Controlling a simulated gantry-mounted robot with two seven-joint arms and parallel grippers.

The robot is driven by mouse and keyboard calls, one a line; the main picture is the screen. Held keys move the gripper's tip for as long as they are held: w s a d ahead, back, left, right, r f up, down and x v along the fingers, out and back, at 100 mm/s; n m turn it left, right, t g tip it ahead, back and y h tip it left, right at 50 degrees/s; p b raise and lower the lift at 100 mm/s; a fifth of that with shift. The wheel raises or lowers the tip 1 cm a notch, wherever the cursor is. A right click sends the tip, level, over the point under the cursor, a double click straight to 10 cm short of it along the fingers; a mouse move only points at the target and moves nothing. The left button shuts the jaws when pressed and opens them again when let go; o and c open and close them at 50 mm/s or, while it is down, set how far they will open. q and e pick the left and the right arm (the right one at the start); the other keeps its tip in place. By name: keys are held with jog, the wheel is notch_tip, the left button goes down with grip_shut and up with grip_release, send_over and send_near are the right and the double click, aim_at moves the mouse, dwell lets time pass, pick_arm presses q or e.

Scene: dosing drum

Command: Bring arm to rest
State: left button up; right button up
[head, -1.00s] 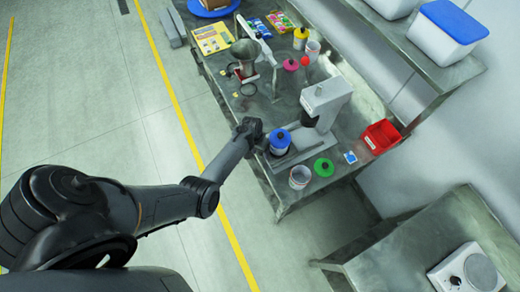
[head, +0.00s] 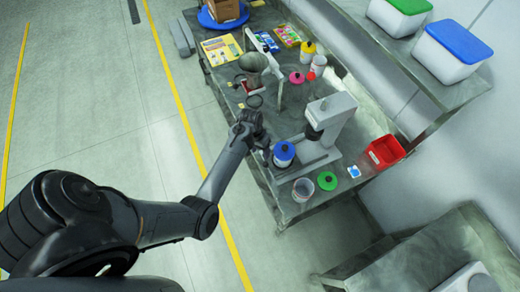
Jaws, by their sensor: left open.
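My left arm comes in from the left, and its gripper (head: 264,150) is at the front edge of the metal workbench (head: 262,178). The gripper is open and looks empty, though its fingers are small and partly hidden by the wrist. It is just left of a container with a blue lid (head: 284,152), apart from it as far as I can tell. That container stands upright at the base of a grey dosing machine (head: 330,120). My right gripper is not in view.
A clear cup (head: 303,189), a green lid (head: 327,181) and a red bin (head: 384,152) are on the bench's near right part. A funnel stand (head: 254,68) is farther back. Lidded boxes stand on the shelf (head: 455,92).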

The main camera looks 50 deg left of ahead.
pick_arm(q)
jog(key=shift+s, duration=0.1)
dwell(0.4)
jog(key=s+f+g+p, duration=0.15)
jog(key=s+f, duration=0.35)
jog(key=s, duration=0.5)
jog(key=s+r+m+y+p, duration=0.1)
jog(key=s+r+m+y, duration=0.25)
jog(key=s, duration=0.55)
jog(key=d+r+m+t, duration=0.1)
jog(key=d+r+t, duration=0.1)
jog(key=d+r, duration=0.5)
jog(key=d+r+m+t+h+p, duration=0.1)
jog(key=d+r+t, duration=0.1)
jog(key=d+r, duration=0.6)
jog(key=v, duration=0.6)
jog(key=shift+w+d+r, duration=0.15)
jog(key=shift+w, duration=0.25)
jog(key=shift+t+h, duration=0.25)
